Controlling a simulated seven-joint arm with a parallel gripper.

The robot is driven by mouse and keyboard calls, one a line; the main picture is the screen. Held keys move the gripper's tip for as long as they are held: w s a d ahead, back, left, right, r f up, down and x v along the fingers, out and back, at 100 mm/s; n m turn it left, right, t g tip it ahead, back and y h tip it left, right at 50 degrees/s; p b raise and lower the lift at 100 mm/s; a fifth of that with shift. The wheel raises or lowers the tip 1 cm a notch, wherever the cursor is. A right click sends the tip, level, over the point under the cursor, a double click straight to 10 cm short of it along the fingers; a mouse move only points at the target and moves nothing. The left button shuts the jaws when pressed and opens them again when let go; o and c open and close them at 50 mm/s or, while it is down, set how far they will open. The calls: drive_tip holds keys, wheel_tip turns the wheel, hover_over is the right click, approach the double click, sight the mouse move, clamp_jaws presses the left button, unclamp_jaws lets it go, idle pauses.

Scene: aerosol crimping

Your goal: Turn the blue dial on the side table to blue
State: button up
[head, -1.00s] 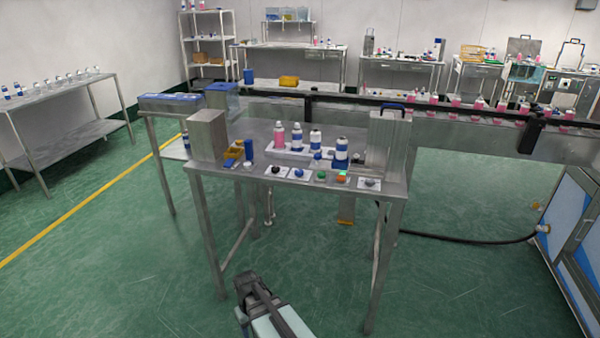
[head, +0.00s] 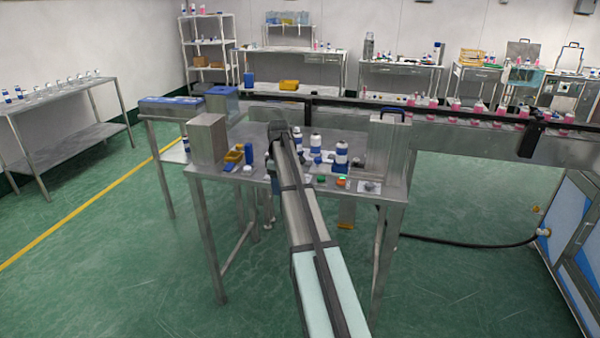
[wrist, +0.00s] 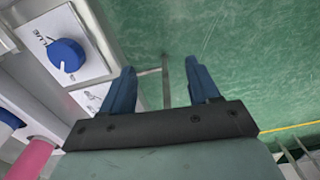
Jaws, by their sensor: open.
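The blue dial (wrist: 66,55) is a round knob on a white plate (wrist: 50,18) at the upper left of the wrist view. Lettering on the plate beside it is partly cut off and seems to read "BLUE". My gripper (wrist: 163,88) is open and empty, its two blue fingers apart. In the wrist view the dial lies left of the fingers, not between them, and green floor shows between them. In the head view my arm reaches over the front of the side table (head: 385,200) and covers part of its dial row, so I cannot make out the blue dial there.
A second plate (wrist: 95,97) lies beside the dial's plate, near the left finger. White-and-blue bottles (head: 341,155) stand behind the dial row. A grey box (head: 207,140) is at the table's left, and a metal block (head: 380,150) at its right. Floor in front is clear.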

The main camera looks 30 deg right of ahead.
drive_tip(key=w+d+r+n, duration=0.1)
drive_tip(key=d+r, duration=0.4)
drive_tip(key=r, duration=0.2)
drive_tip(key=w+d+r+n, duration=0.1)
drive_tip(key=w+d+r, duration=0.1)
drive_tip(key=d+r, duration=0.4)
drive_tip(key=f, duration=0.8)
drive_tip(key=a+f, duration=0.1)
drive_tip(key=f, duration=0.3)
drive_tip(key=shift+s+f, duration=0.2)
drive_tip(key=shift+c, duration=0.2)
drive_tip(key=c, duration=1)
